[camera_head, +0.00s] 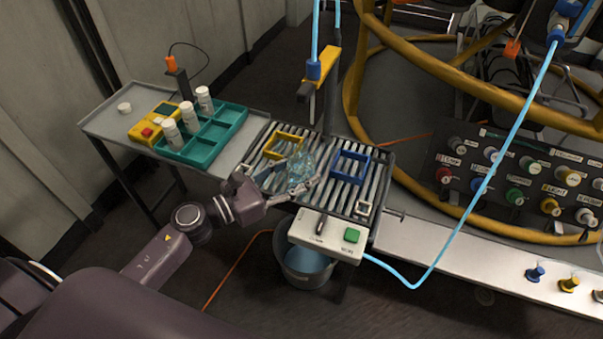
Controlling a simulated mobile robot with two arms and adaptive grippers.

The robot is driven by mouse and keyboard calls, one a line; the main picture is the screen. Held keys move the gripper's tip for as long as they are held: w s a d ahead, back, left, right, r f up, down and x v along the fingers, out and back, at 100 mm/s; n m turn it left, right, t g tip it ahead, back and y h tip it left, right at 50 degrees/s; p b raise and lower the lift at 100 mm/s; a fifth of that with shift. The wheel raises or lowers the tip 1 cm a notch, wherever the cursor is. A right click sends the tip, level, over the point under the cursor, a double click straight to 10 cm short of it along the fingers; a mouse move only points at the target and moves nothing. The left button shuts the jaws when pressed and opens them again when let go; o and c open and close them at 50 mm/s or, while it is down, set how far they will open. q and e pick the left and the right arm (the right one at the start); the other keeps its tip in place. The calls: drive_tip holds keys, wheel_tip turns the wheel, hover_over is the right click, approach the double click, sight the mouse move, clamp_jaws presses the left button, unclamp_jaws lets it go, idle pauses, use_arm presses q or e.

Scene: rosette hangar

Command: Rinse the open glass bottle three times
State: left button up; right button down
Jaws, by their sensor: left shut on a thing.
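The clear bluish glass bottle (301,166) is over the slatted metal rack (338,196). My left gripper (290,184) comes in from the left and is shut on it. The fingers hide part of the bottle, and I cannot tell whether it touches the slats or which way its mouth points. A yellow spout post (322,82) with a blue hose stands behind the rack. A white control box (328,234) with a green button and a small lever is on the rack's front. A grey bucket (291,267) with blue liquid stands below. My right gripper is out of view.
A yellow square frame (284,139) and a blue one (350,154) sit on the rack. A side table (98,124) at left holds a teal tray (226,118) with white bottles and a yellow device (153,122). A yellow tubular ring (455,78) and labelled knob panel stand at right.

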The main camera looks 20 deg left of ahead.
use_arm(q)
drive_tip(key=w, duration=0.3)
drive_tip(key=shift+w, duration=0.3)
drive_tip(key=shift+w+d, duration=0.1)
drive_tip(key=shift+w, duration=1.1)
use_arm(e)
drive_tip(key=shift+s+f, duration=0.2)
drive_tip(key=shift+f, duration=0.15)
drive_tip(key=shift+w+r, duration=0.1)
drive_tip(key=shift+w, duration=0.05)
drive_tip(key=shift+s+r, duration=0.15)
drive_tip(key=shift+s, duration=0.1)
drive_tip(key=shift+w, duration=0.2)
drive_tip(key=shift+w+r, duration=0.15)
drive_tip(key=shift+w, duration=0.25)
